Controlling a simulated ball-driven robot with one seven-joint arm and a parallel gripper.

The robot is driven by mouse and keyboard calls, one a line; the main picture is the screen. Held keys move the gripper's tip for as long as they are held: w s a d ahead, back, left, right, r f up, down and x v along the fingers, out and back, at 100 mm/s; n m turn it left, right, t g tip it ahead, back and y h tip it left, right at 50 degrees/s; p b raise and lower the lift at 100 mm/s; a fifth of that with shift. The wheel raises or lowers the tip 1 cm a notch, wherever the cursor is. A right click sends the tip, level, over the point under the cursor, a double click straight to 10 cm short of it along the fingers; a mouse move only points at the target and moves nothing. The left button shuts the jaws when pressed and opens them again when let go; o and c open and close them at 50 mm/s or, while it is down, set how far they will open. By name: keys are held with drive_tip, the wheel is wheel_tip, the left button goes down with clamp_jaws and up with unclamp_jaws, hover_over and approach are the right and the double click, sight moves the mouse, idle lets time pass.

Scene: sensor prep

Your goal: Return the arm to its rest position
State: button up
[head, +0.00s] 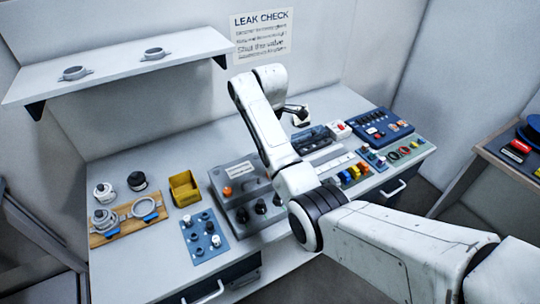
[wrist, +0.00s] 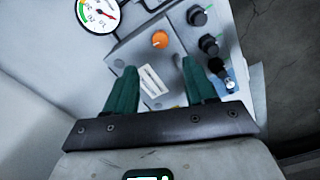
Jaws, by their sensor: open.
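My gripper (wrist: 158,74) shows in the wrist view with its two green fingers spread apart and nothing between them. It points toward a grey control box (wrist: 128,52) with an orange knob (wrist: 160,40), a pale label and black knobs. In the head view my white arm reaches from the lower right, bends over the bench and hides most of the gripper. The same grey box (head: 222,178) stands left of my arm there. The fingers do not visibly touch the box, but their height above it is hard to tell.
The workbench (head: 140,255) holds a yellow bin (head: 184,188), a blue plate with dark fittings (head: 190,232), a wooden board with clamp rings (head: 98,240), and a blue panel (head: 372,124) at right. A shelf (head: 115,68) overhangs the left. A gauge (wrist: 97,12) is near the fingers.

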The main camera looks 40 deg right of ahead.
drive_tip(key=shift+r, duration=0.2)
drive_tip(key=shift+f, duration=0.1)
idle(0.4)
drive_tip(key=s+a+f+m+t, duration=0.3)
drive_tip(key=s+a+f+m, duration=0.2)
drive_tip(key=s+a+f, duration=0.55)
drive_tip(key=s+a+r+m+t, duration=0.1)
drive_tip(key=s+a+r+m, duration=0.2)
drive_tip(key=s, duration=0.4)
drive_tip(key=s+a+r+m+t, duration=0.1)
drive_tip(key=s+a+m, duration=0.1)
drive_tip(key=s+a, duration=0.4)
drive_tip(key=s+d+f+m+g+b, duration=0.1)
drive_tip(key=s+d+f+g+b, duration=0.1)
drive_tip(key=s+f, duration=0.8)
drive_tip(key=shift+s+d+g+b, duration=0.2)
drive_tip(key=shift+s+g+b, duration=0.55)
drive_tip(key=shift+g+b, duration=0.2)
